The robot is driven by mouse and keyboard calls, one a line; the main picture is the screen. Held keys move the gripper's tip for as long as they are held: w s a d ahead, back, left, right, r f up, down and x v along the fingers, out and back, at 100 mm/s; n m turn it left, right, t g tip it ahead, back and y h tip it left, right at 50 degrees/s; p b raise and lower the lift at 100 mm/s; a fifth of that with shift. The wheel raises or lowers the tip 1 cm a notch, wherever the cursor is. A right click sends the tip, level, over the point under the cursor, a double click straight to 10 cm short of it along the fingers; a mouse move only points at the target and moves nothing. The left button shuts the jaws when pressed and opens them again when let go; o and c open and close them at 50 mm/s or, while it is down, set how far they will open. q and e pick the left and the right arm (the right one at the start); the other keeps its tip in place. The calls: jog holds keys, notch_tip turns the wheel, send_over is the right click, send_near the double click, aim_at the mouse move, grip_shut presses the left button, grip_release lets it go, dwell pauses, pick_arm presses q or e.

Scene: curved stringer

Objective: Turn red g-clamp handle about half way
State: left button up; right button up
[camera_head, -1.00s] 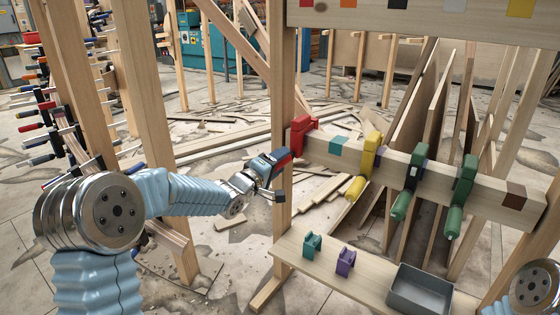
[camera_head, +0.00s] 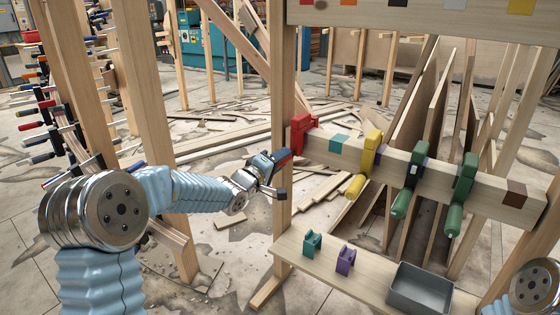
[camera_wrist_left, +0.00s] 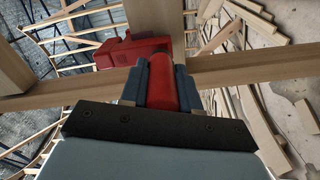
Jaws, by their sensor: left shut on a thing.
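The red g-clamp (camera_head: 301,132) sits on the left end of the horizontal wooden beam (camera_head: 400,168), beside the upright post. In the left wrist view its red body (camera_wrist_left: 118,52) is at the upper left. Its red cylindrical handle (camera_wrist_left: 162,82) lies between the dark blue fingers of my left gripper (camera_wrist_left: 160,84). My left gripper (camera_head: 278,168) is shut on this handle, which is mostly hidden by the fingers in the head view. My right gripper is out of view; only part of my right arm shows at the lower right edge.
A yellow clamp (camera_head: 366,158) and two green clamps (camera_head: 409,186) (camera_head: 463,192) hang further right on the beam. Below, a shelf (camera_head: 360,278) bears a teal clamp (camera_head: 311,243), a purple clamp (camera_head: 345,260) and a grey tray (camera_head: 420,290). Wooden uprights stand left of my left arm.

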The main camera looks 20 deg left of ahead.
pick_arm(q)
jog(key=shift+f+m+b, duration=0.15)
jog(key=shift+m+b, duration=0.9)
jog(key=shift+m, duration=0.15)
grip_shut()
jog(key=m+b, duration=0.3)
jog(key=m, duration=0.2)
jog(key=shift+b, duration=0.3)
jog(key=m+b, duration=0.3)
jog(key=m, duration=0.2)
jog(key=shift+d+m, duration=0.15)
jog(key=shift+m, duration=0.25)
jog(key=shift+r+m+b, duration=0.2)
jog(key=shift+m+b, duration=0.7)
jog(key=shift+m, duration=1.1)
jog(key=o, duration=1)
grip_release()
jog(key=shift+o, duration=0.2)
jog(key=shift+s, duration=0.15)
jog(key=v, duration=1.3)
jog(key=shift+s+p, duration=0.3)
jog(key=shift+p, duration=0.15)
